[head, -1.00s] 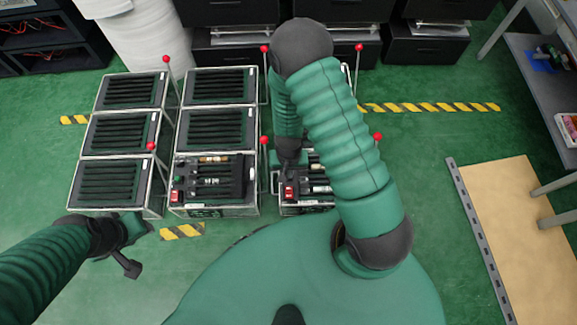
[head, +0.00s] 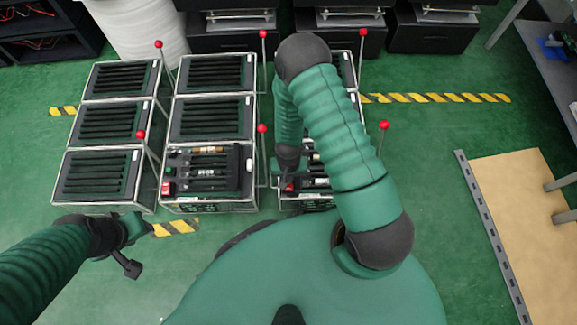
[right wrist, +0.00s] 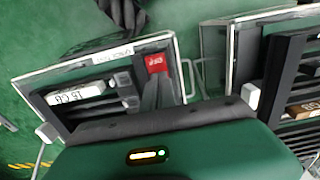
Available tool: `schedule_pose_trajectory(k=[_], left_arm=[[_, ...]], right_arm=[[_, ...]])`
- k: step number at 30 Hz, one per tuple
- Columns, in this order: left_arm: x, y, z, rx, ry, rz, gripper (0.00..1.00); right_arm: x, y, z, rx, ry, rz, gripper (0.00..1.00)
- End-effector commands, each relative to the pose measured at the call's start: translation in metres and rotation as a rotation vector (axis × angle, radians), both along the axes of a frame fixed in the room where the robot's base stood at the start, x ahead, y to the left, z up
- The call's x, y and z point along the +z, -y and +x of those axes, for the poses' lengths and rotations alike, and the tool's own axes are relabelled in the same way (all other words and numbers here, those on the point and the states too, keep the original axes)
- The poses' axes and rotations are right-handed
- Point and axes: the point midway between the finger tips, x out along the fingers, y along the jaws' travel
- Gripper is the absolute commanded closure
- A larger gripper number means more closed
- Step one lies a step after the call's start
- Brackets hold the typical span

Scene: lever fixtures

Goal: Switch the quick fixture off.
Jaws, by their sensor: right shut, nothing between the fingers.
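The quick fixture is a framed box (head: 310,203) in the head view, partly hidden by my right arm. Its red switch (head: 290,186) is at the front left corner. In the right wrist view the red switch (right wrist: 156,63) sits on the box's rim, beside grey and white cylinders (right wrist: 80,96). My right gripper (head: 287,177) is shut and empty, right at the switch; I cannot tell whether it touches. Its dark fingers (right wrist: 158,93) point at the switch in the right wrist view. My left gripper (head: 128,243) is at the lower left, away from the fixtures; its jaws are unclear.
A similar box with a red switch (head: 167,188) stands to the left, with several black slotted boxes (head: 100,175) around it. Thin levers with red balls (head: 262,128) rise between the boxes. Green floor is free to the right, before a tan board (head: 525,220).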

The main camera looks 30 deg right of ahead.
Motion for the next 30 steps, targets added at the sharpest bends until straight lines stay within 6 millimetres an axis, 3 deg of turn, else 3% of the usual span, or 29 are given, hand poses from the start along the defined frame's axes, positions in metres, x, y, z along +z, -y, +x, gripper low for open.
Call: schedule_pose_trajectory(k=[17,30], left_arm=[[0.002,0.0,0.0,0.0,0.0,0.0,0.64],[0.008,0.0,0.0,0.0,0.0,0.0,0.64]], right_arm=[[-0.003,0.0,0.0,-0.001,-0.002,0.0,1.0],[0.002,-0.008,-0.013,0.0,-0.002,0.001,1.0]])
